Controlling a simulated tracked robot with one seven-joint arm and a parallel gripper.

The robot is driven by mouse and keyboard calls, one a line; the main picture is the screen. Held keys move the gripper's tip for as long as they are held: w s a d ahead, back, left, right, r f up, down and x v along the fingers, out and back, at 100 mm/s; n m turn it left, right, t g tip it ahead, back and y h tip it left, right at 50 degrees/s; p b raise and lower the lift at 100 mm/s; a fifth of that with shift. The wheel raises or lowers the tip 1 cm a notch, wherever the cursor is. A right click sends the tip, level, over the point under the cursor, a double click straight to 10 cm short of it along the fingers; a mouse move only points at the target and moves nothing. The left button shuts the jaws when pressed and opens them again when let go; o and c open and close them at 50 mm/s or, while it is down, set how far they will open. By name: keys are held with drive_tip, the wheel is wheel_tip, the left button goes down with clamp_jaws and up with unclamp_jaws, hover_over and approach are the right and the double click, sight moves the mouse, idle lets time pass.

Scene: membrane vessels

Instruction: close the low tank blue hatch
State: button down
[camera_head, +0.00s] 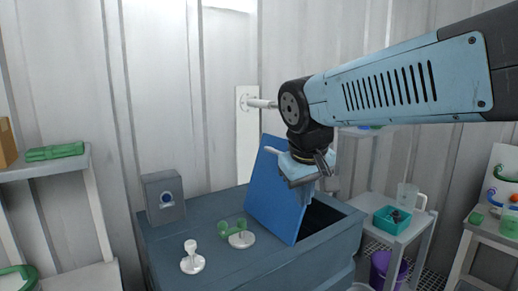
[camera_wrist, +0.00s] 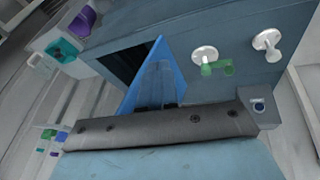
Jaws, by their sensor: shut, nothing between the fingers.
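The low tank (camera_head: 210,225) is a dark blue-grey box with a flat top. Its blue hatch (camera_head: 270,200) stands open, tilted steeply up, with the dark opening (camera_head: 318,220) showing to its right. My gripper (camera_head: 304,188) is shut and empty, pointing down at the upper right part of the hatch. I cannot tell if it touches the hatch. In the wrist view the hatch (camera_wrist: 172,68) shows behind the shut fingers (camera_wrist: 157,75), with the dark opening (camera_wrist: 122,65) to the left.
On the tank top stand a green-handled valve (camera_head: 241,235), a white knob fitting (camera_head: 191,258) and a grey box with a blue button (camera_head: 164,196). Shelves stand left (camera_head: 70,168) and right (camera_head: 415,225), the right one holding a teal bin (camera_head: 391,219) and a clear jug (camera_head: 408,196).

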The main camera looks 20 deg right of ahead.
drive_tip(key=w+a+r+n+g+h, duration=0.25)
drive_tip(key=w+r+h, duration=0.25)
drive_tip(key=w, duration=0.6)
drive_tip(key=t+h, duration=0.2)
drive_tip(key=h, duration=0.3)
approach(273, 151)
drive_tip(key=x, duration=0.7)
drive_tip(key=shift+a, duration=0.1)
